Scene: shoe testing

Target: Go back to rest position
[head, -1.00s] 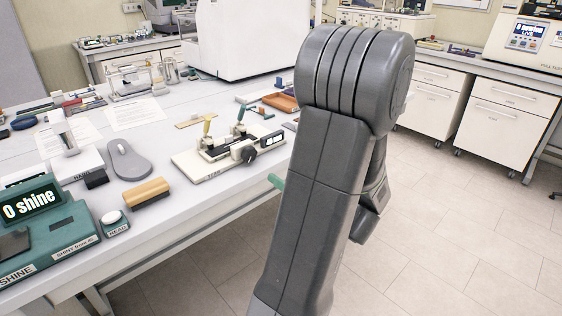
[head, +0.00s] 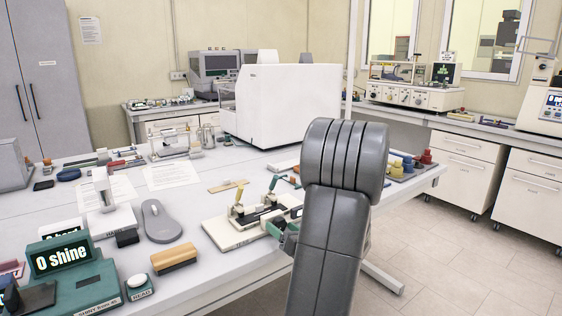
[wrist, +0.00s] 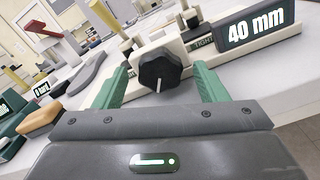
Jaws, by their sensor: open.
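My gripper (wrist: 162,82) is open, its two green fingers spread apart in the wrist view. A black knob (wrist: 160,70) with a white mark shows between the fingertips; no grip on it is visible, and I cannot tell whether the fingers touch it. The knob belongs to a white bench device with a display (wrist: 256,24) reading 40 mm. In the head view, the same device (head: 234,232) sits at the table's front edge, and a green finger (head: 287,242) shows beside it. My grey arm hides the device's right end and most of my gripper.
On the table (head: 215,265) are a wooden-backed brush (head: 174,257), a grey mouse-shaped object (head: 158,221) and a green shine meter (head: 72,280). A large white machine (head: 287,105) stands behind. Colored pieces (head: 410,163) lie right of my arm. Floor at the right is open.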

